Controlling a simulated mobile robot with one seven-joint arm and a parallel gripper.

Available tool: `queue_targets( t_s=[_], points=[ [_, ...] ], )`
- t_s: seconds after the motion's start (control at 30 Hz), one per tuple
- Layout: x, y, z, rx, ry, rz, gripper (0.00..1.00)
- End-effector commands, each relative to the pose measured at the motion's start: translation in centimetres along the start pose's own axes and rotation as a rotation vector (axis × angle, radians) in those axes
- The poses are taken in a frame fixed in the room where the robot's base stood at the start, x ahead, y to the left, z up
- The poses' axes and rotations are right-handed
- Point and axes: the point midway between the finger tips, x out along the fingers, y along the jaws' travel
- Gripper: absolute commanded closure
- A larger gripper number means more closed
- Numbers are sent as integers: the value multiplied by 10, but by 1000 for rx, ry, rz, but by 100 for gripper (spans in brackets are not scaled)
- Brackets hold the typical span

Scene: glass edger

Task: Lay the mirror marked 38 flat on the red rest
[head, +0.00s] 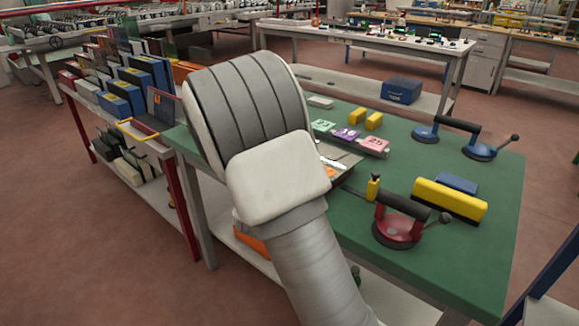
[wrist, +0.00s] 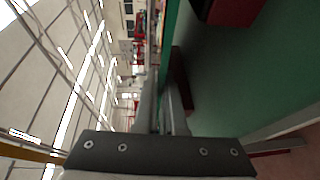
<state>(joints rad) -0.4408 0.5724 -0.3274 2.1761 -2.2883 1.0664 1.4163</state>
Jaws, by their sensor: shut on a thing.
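My gripper (wrist: 165,120) is hidden behind my own arm in the head view. In the wrist view its grey fingers are close together, with the green bench top beside them. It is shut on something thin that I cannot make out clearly. A purple tag (head: 347,133) that seems to read 38 lies on the bench, between a green tag (head: 322,126) and a pink tag (head: 374,143). I cannot tell whether the held thing is the mirror marked 38. A dark red piece (wrist: 181,78) shows just beyond the fingers. I cannot tell whether it is the red rest.
On the green bench (head: 455,245) stand a red suction lifter (head: 397,228), a blue suction lifter (head: 480,149), a yellow block (head: 448,199) and two small yellow blocks (head: 374,120). The bench's front right is clear.

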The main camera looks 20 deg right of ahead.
Motion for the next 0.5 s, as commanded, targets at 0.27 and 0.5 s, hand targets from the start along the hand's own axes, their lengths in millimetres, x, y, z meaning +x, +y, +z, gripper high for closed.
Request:
queue_targets(
  t_s=[0.27,0.5],
  points=[
    [1,-1,0,1,0,6,100],
    [1,-1,0,1,0,4,58]
  ],
)
